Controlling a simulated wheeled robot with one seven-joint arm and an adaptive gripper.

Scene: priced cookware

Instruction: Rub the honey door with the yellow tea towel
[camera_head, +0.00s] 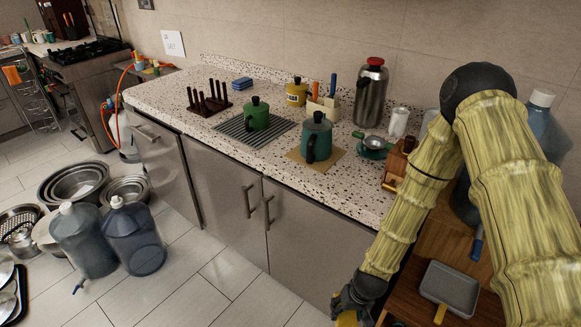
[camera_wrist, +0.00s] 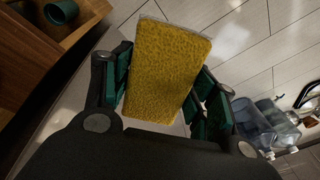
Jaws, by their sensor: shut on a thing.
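My gripper (camera_head: 352,303) is low in front of the counter, at the bottom of the head view. It is shut on a yellow, spongy-looking folded block (camera_wrist: 165,70), which I take as the yellow tea towel. The towel sits between the green finger pads in the wrist view, and only a bit of it (camera_head: 347,319) shows in the head view. The counter has greyish-brown doors, one on the left (camera_head: 222,190) and one on the right (camera_head: 305,235). No door is clearly honey-coloured. I cannot tell whether the towel touches a door.
A wooden unit (camera_head: 448,240) with a grey dustpan-like tray (camera_head: 450,288) stands at the right. Blue water jugs (camera_head: 133,238) and metal bowls (camera_head: 75,182) sit on the floor at left. The speckled worktop (camera_head: 160,93) holds kettles and pots. Tiled floor before the doors is clear.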

